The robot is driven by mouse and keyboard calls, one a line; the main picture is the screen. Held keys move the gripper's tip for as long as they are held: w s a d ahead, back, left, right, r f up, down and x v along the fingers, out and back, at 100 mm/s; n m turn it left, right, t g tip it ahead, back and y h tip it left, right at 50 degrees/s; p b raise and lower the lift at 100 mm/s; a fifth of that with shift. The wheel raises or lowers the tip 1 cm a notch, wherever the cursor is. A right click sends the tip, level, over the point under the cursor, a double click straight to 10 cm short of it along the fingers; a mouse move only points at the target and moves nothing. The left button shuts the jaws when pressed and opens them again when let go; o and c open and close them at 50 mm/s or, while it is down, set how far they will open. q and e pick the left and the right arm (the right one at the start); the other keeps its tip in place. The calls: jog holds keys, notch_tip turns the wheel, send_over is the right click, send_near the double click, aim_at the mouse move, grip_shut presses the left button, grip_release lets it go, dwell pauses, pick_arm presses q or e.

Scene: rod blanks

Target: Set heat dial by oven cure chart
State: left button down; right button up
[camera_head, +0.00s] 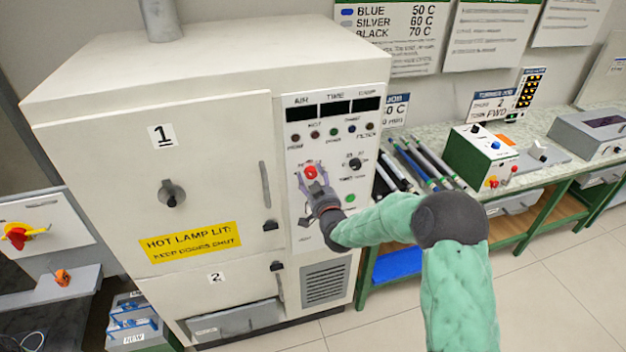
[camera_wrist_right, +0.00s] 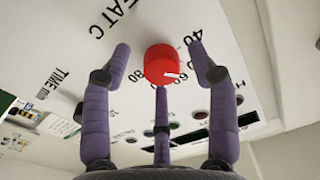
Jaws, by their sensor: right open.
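The red heat dial (camera_head: 311,172) is on the oven's control panel (camera_head: 300,225). In the right wrist view the dial (camera_wrist_right: 161,62) has a white mark facing the 60 side of the printed scale; the exact reading is unclear. My right gripper (camera_head: 313,184) is open at the dial. In the wrist view its fingers (camera_wrist_right: 162,75) stand apart around the dial, with visible gaps at both sides. The cure chart (camera_head: 392,32) reads blue 50 C, silver 60 C, black 70 C. A job card (camera_head: 396,109) beside the oven is partly hidden. My left gripper is out of view.
The oven (camera_head: 105,120) has shut doors and a yellow hot-lamp sign (camera_head: 190,242). A black knob (camera_head: 355,164) sits right of the dial. Several rods (camera_head: 430,165) lie on the bench at right, near a green-and-white box (camera_head: 480,152).

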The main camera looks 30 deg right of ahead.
jog(key=v, duration=1.2)
jog(key=shift+w, duration=0.15)
jog(key=shift+w+d+n+y+b, duration=0.25)
jog(key=shift+d+n+y+b, duration=0.15)
jog(key=shift+b, duration=0.35)
jog(key=shift+w, duration=0.15)
jog(key=w, duration=0.3)
jog(key=w+d, duration=0.1)
jog(key=w, duration=0.3)
jog(key=w+d+b, duration=0.1)
jog(key=w, duration=0.2)
jog(key=shift+w, duration=0.25)
